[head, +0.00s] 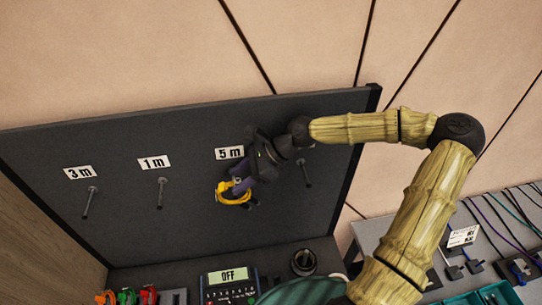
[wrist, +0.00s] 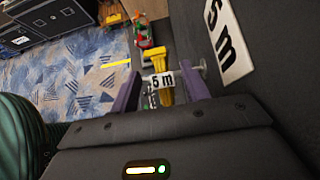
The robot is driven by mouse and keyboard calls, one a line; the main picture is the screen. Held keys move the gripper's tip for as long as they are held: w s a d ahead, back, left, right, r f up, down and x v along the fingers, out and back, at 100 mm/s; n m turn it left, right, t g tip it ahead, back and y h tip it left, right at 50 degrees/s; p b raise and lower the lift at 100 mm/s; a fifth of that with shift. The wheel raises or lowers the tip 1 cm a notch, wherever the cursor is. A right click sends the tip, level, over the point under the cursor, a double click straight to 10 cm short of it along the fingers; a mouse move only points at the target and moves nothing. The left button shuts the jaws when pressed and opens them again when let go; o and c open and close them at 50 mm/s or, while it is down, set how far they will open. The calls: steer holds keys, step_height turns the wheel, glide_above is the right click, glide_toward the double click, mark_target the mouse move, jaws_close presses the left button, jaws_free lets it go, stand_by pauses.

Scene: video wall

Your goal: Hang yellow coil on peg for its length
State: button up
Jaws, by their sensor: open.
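The yellow coil (head: 232,200) is at the board (head: 125,225), below the 5 m label (head: 230,153). In the wrist view the yellow coil (wrist: 166,92) carries a tag (wrist: 162,80) reading 5 m. A metal peg (wrist: 196,65) shows beside it, below the 5 m label (wrist: 228,40); the coil seems to hang on this peg, but the contact is partly hidden. My gripper (head: 241,190) is open, its purple fingers (wrist: 160,92) apart on both sides of the coil. In the head view my gripper hides the 5 m peg.
Free pegs stand under the 3 m label (head: 79,173) and the 1 m label (head: 154,162). Another bare peg (head: 306,174) is right of my gripper. Below are orange, green and red coils (head: 127,297), a tester reading OFF (head: 229,277) and a black round object (head: 303,262).

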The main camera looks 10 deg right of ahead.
steer(key=b+v, duration=0.3)
steer(key=v, duration=0.9)
steer(key=shift+r, duration=0.1)
